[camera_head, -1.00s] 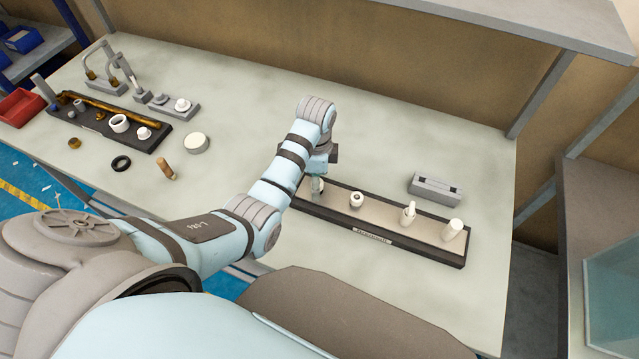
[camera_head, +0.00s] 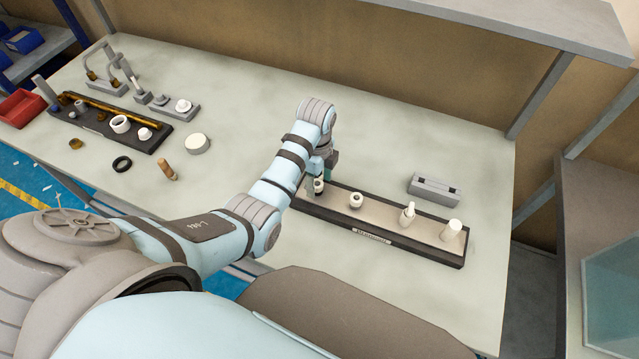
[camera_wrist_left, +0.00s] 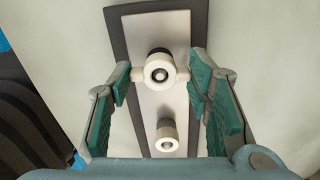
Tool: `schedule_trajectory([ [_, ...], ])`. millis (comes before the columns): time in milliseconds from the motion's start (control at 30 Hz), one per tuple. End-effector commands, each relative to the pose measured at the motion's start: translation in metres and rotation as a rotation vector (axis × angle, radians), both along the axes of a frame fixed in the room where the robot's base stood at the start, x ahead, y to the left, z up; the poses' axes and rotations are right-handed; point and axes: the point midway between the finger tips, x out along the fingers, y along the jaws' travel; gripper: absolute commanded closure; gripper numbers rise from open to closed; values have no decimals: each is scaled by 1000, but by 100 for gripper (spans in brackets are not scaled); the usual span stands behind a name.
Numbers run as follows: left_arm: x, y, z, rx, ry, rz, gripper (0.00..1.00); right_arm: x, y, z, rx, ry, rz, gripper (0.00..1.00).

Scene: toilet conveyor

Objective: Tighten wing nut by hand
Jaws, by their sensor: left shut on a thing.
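A white wing nut (camera_wrist_left: 160,71) sits on a dark post near the end of the board (camera_wrist_left: 122,40). In the head view the wing nut (camera_head: 318,187) is at the left end of the board (camera_head: 430,255), partly hidden by my gripper. My left gripper (camera_head: 325,172) is over that end, pointing down. In the left wrist view my left gripper (camera_wrist_left: 160,84) has its teal pads on either side of the nut, shut on its two wings. My right gripper is not in view.
Further white parts stand on the board: a collar (camera_head: 355,200), a narrow-topped piece (camera_head: 408,213) and a cylinder (camera_head: 452,231). A grey slotted block (camera_head: 435,189) lies behind it. A dark tray of parts (camera_head: 92,128) is at left.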

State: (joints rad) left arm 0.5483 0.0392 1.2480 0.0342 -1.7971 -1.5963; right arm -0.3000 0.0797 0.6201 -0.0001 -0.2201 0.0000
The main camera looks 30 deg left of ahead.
Motion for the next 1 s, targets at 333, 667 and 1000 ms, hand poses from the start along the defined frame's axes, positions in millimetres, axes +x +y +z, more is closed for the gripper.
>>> schedule_trajectory([
  [333, 1, 0, 0, 0, -1, -411, 79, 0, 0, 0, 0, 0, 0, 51],
  [667, 1, 0, 0, -1, -1, -737, 79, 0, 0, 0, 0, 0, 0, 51],
  [1000, 1, 0, 0, -1, -1, -869, 79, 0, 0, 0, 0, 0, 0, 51],
])
